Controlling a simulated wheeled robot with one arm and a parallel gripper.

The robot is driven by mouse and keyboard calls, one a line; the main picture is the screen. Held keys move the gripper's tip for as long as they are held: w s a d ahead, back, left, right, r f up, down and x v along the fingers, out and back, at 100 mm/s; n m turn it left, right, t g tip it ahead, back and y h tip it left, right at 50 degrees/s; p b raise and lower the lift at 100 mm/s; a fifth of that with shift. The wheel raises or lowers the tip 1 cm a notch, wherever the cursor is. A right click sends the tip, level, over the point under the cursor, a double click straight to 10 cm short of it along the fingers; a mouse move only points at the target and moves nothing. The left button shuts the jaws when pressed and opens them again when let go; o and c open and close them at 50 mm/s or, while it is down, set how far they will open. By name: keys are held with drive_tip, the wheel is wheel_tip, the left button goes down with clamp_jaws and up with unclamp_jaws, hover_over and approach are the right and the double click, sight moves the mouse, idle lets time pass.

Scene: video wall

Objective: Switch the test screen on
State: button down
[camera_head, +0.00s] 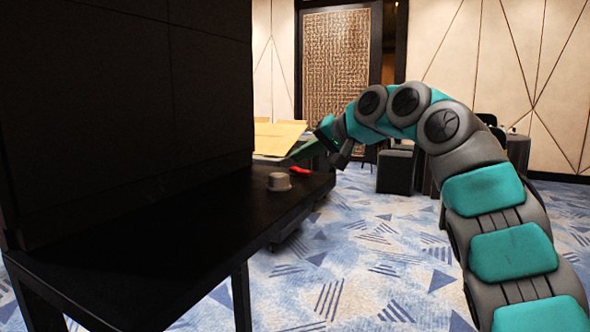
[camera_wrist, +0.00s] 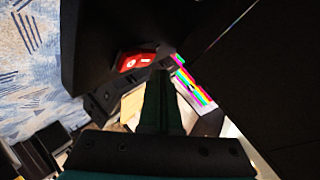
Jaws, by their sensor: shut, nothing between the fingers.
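A red switch (camera_wrist: 137,62) with white marks shows in the wrist view, on a dark surface. In the head view a small red piece (camera_head: 300,170) lies near the far end of the black table. A panel with bright colour stripes (camera_wrist: 194,88) shows in the wrist view, right of the fingers and partly hidden by them; I cannot tell for sure that it is the test screen. My gripper (camera_wrist: 164,76) is shut and empty, its tips a little right of and below the red switch in that view. In the head view my gripper (camera_head: 300,151) hangs just above the red piece, apparently apart from it.
A tall dark wall of panels (camera_head: 130,100) stands along the left, its visible face black. A small grey block (camera_head: 278,181) sits on the black table (camera_head: 190,235). A yellowish board (camera_head: 278,138) is behind my gripper. Dark stools (camera_head: 396,170) stand farther back; carpet is free.

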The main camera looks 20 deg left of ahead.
sight(309, 172)
drive_tip(key=shift+a+f, duration=0.1)
drive_tip(key=shift+f, duration=0.2)
drive_tip(key=shift+a+f+b, duration=0.1)
drive_tip(key=shift+f+b, duration=0.3)
drive_tip(key=shift+b, duration=0.15)
idle(0.4)
drive_tip(key=shift+r, duration=0.15)
drive_tip(key=shift+d+r+p, duration=0.3)
drive_tip(key=shift+r+p, duration=0.25)
drive_tip(key=shift+r, duration=0.15)
drive_tip(key=shift+d+r+p, duration=0.25)
drive_tip(key=shift+r+p, duration=0.3)
drive_tip(key=shift+r, duration=0.25)
drive_tip(key=shift+d+r+p, duration=0.25)
drive_tip(key=shift+r+p, duration=0.3)
drive_tip(key=shift+r, duration=0.3)
drive_tip(key=shift+d+r+p, duration=0.25)
drive_tip(key=shift+r+p, duration=0.3)
drive_tip(key=shift+r, duration=0.25)
drive_tip(key=shift+f, duration=0.1)
